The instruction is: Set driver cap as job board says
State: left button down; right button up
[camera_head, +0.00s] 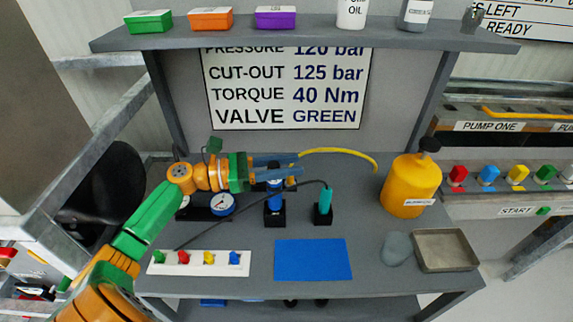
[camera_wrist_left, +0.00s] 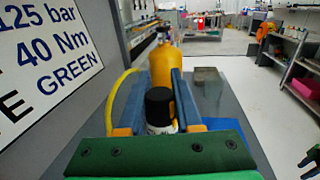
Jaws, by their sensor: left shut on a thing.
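The job board (camera_head: 288,88) on the back panel reads cut-out 125 bar, torque 40 Nm, valve green; its top line is partly hidden by the shelf. The driver (camera_head: 275,202) is blue and stands upright in a black stand (camera_head: 275,217) on the bench. Its black cap (camera_wrist_left: 158,97) shows in the left wrist view, above a pale marked collar (camera_wrist_left: 160,128) whose reading I cannot make out. My left gripper (camera_head: 291,167) reaches in level from the left, its blue fingers shut around the driver's top end.
A second black stand (camera_head: 323,215) holds a teal tool with a cable. A pressure gauge (camera_head: 221,204) lies left of the driver. A yellow bottle (camera_head: 410,187), metal tray (camera_head: 446,250), blue mat (camera_head: 313,260) and white strip of coloured valves (camera_head: 198,262) occupy the bench. A shelf (camera_head: 300,38) overhangs behind.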

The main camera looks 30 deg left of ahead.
dwell(0.8)
pick_arm(q)
jog(key=c, duration=0.6)
grip_release()
jog(key=shift+w, duration=0.1)
jog(key=b+v, duration=0.1)
jog(key=v, duration=0.6)
jog(key=shift+b, duration=0.3)
